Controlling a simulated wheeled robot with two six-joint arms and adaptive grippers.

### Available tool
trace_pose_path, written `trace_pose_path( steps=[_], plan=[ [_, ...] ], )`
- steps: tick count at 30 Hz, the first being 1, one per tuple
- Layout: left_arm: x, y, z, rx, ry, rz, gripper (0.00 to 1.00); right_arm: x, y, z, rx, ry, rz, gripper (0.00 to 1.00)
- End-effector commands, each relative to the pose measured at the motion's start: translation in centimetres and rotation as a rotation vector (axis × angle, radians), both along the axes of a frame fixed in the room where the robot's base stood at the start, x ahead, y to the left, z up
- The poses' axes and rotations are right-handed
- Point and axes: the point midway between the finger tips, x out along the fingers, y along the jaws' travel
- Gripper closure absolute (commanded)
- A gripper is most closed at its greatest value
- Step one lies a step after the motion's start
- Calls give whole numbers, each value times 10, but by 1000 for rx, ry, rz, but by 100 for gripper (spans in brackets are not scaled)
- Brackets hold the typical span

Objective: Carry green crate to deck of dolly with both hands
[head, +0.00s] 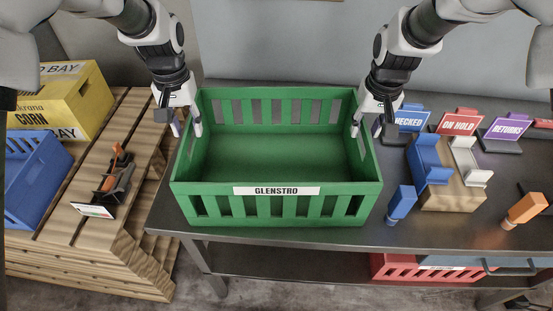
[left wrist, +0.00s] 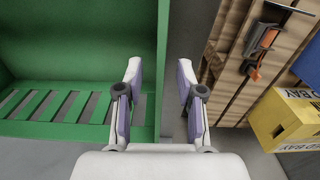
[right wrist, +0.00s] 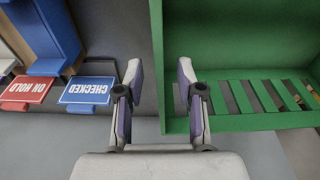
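The green crate (head: 276,205), labelled GLENSTRO, is empty and sits upright on the grey metal table. My left gripper (head: 186,127) is open at the crate's left wall, one finger on the inner side and one outside; the wall's rim shows between the fingers in the left wrist view (left wrist: 160,85). My right gripper (head: 366,128) is open at the right wall in the same way, with the rim between its fingers in the right wrist view (right wrist: 161,85). Neither gripper is closed on the wall. I see no dolly that I can make out.
A stack of wooden pallets (head: 125,215) at left bears a yellow CORN box (head: 62,100), a blue crate (head: 35,180) and a small holder with an orange-handled tool. Signs, a wooden block with blue and white brackets (head: 450,190) and stamps crowd the table's right. A red crate (head: 425,271) is below.

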Motion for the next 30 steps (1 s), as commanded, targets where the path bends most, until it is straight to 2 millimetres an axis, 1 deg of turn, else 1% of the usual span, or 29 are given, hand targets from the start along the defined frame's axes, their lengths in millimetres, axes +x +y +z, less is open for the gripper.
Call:
trace_pose_path(
  steps=[1, 4, 12, 14, 15, 16, 25, 30],
  plan=[
    [-1, 0, -6, 0, 3, 0, 62, 1, 0, -6, 0, 1, 0, 62],
    [0, 0, -11, 0, 0, 0, 62, 1, 0, -11, 0, 0, 1, 62],
    [0, 0, -12, 0, 0, 0, 62, 2, 0, -13, 0, 0, 1, 62],
    [0, 0, -12, 0, 0, 0, 84, 2, 0, -12, 0, -1, 1, 84],
    [0, 0, -12, 0, 0, -1, 98, 2, 0, -12, 0, -1, 1, 98],
    [0, 0, -12, 0, 0, 0, 100, 2, 0, -12, 0, -1, 1, 100],
    [0, 0, -12, 0, 0, 0, 100, 2, 0, -12, 0, -1, 1, 100],
    [0, 0, -7, 0, -2, 0, 100, 2, 0, -7, 0, -2, 1, 100]
  ],
)
